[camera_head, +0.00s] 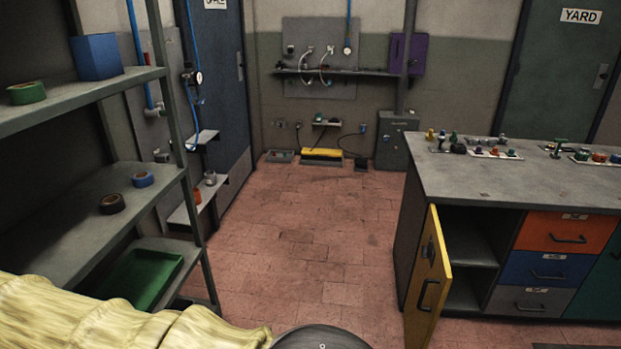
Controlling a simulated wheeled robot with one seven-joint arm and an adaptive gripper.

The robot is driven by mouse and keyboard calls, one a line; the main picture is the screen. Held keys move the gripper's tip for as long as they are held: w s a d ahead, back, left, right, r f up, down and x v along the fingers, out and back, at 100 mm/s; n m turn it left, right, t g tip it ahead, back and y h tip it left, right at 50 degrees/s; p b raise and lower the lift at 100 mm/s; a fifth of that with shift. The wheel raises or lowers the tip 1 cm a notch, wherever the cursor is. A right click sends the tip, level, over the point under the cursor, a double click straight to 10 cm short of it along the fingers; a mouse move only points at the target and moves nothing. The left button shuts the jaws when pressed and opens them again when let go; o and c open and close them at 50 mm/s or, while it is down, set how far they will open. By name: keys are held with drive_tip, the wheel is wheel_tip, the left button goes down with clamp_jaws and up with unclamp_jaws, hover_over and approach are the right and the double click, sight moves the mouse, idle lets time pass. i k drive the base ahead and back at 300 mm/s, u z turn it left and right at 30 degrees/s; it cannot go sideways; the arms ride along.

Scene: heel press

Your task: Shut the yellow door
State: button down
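The yellow door (429,283) is on the left end of the workbench's front (477,190). It stands open, swung out toward me, with a dark handle (424,296) on its face. Behind it an open compartment with a shelf (468,243) shows, and I see nothing on the shelf. My gripper is not in view. A ribbed pale-yellow sleeve at the bottom left and a dark rounded part at the bottom centre seem to be my own body.
A metal shelf rack (60,215) stands close on the left, holding tape rolls, a blue box (96,57) and a green tray (141,277). Orange (566,233), blue (547,270) and grey drawers look shut. The tiled floor (310,240) between rack and bench is clear.

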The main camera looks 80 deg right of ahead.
sight(431, 282)
drive_tip(key=z, duration=3.6)
drive_tip(key=k, duration=1.05)
drive_tip(key=u, duration=1.05)
drive_tip(key=i, duration=1.55)
drive_tip(key=z, duration=1)
drive_tip(key=i, duration=0.2)
drive_tip(key=z, duration=0.15)
